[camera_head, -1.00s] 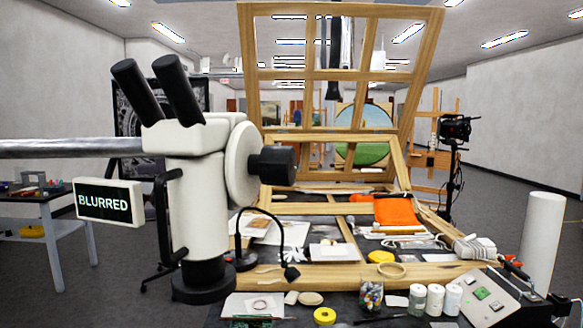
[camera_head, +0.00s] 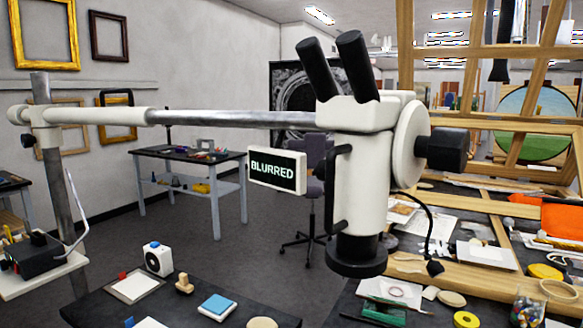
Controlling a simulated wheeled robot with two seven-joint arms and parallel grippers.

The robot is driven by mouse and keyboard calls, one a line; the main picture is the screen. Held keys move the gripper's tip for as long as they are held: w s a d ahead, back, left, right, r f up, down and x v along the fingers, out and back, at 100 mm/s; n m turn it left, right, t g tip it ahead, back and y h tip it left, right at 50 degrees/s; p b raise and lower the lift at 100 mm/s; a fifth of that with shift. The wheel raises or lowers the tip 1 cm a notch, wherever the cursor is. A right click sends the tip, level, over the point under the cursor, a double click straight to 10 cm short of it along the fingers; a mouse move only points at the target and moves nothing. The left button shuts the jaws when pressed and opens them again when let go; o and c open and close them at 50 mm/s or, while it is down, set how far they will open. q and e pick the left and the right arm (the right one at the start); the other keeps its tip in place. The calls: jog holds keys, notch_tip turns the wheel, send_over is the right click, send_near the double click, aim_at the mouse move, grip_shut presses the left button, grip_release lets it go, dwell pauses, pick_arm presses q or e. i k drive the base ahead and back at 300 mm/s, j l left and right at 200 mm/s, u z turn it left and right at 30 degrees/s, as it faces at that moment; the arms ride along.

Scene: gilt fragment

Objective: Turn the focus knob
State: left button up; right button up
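The microscope (camera_head: 362,180) hangs from a horizontal boom arm (camera_head: 235,118) in the middle of the head view. It has a white body, two black eyepieces and a black lower lens end. The black focus knob (camera_head: 447,150) sticks out on the right side of its round white housing (camera_head: 411,145). A small display (camera_head: 277,169) on its left side reads "BLURRED". Neither of my grippers shows in the view, and nothing touches the knob.
The boom joins an upright metal post (camera_head: 52,170) at the left. A dark worktable (camera_head: 110,308) with small items spans the front left. A wooden frame (camera_head: 480,125) stands behind the knob at right. Below the knob is a bent black lamp (camera_head: 430,235). Space right around the knob looks free.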

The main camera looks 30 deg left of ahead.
aim_at(446, 149)
jog(key=k+l+z, duration=0.15)
jog(key=l, duration=0.4)
jog(key=k+l+z, duration=0.15)
jog(key=l, duration=0.4)
jog(key=l+z, duration=0.15)
jog(key=l, duration=0.4)
